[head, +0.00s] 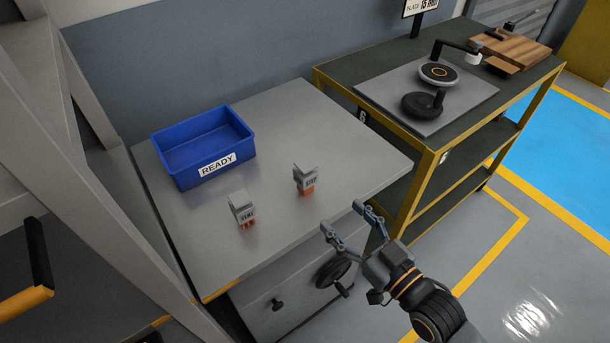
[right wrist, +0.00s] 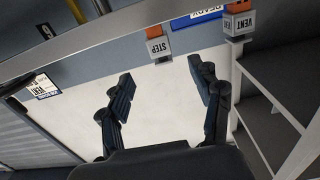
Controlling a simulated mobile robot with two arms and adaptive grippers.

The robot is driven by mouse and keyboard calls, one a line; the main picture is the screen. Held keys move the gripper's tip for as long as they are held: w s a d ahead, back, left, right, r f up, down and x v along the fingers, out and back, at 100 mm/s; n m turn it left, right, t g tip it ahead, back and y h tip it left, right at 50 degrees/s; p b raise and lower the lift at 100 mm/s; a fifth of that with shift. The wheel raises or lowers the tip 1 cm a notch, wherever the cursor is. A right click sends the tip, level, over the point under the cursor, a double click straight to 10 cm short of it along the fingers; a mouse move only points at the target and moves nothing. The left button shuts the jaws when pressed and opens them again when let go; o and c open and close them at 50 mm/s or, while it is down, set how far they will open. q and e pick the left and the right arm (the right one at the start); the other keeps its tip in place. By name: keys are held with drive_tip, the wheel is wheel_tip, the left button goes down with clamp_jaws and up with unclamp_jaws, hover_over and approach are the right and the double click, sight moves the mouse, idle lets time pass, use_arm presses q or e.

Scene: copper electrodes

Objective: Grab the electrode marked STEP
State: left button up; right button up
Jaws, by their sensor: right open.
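The electrode marked STEP (head: 306,180) stands on the grey table, right of the middle, with a grey labelled block and a copper-orange foot. It also shows in the right wrist view (right wrist: 159,48), above the gap between the fingers. A second electrode marked VENT (head: 242,209) stands to its left, nearer the front edge; it also shows in the right wrist view (right wrist: 238,22). My right gripper (head: 342,217) is open and empty, past the table's front right edge, apart from the STEP electrode. My left gripper is not in view.
A blue bin labelled READY (head: 203,173) sits at the back left of the grey table (head: 340,130). A yellow-framed bench (head: 436,142) with a metal plate and round fixtures stands to the right. A drawer front with knobs (head: 278,304) is below the table edge.

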sight(311, 180)
drive_tip(key=x, duration=0.3)
drive_tip(key=b+x, duration=0.1)
drive_tip(key=x, duration=0.1)
drive_tip(key=b+x, duration=0.1)
drive_tip(key=x, duration=0.2)
drive_tip(key=shift+w+a+r, duration=0.2)
drive_tip(key=shift+r, duration=0.05)
drive_tip(key=b+x, duration=0.2)
drive_tip(key=x, duration=0.3)
drive_tip(key=shift+w+f+b, duration=0.1)
drive_tip(key=shift+w+b, duration=0.1)
drive_tip(key=shift+b, duration=0.15)
drive_tip(key=shift+s, duration=0.1)
drive_tip(key=shift+c, duration=1.1)
clamp_jaws()
drive_tip(key=shift+r, duration=0.2)
